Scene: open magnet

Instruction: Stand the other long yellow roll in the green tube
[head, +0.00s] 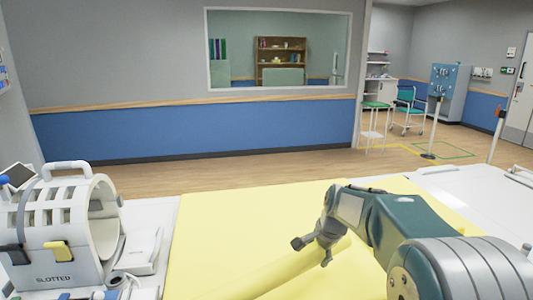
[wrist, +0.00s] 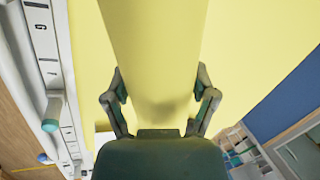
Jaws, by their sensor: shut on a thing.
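A long yellow roll (head: 288,273) slants across the lower middle of the head view, from my gripper (head: 314,247) down toward the bottom edge. In the wrist view the roll (wrist: 155,45) fills the space between the two fingers of my gripper (wrist: 160,90) and runs out past the top edge. My gripper is shut on it. The roll lies close over a yellow pad of similar colour, and I cannot tell whether it touches the pad. I cannot make out the green tube in either view.
The yellow pad (head: 215,225) covers the middle of the bench. A white slotted coil (head: 60,225) marked SLOTTED stands at the left, with a small white block (head: 143,250) beside it. A white surface (head: 450,185) lies at the right. A scaled white rail (wrist: 52,75) shows at the wrist view's left.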

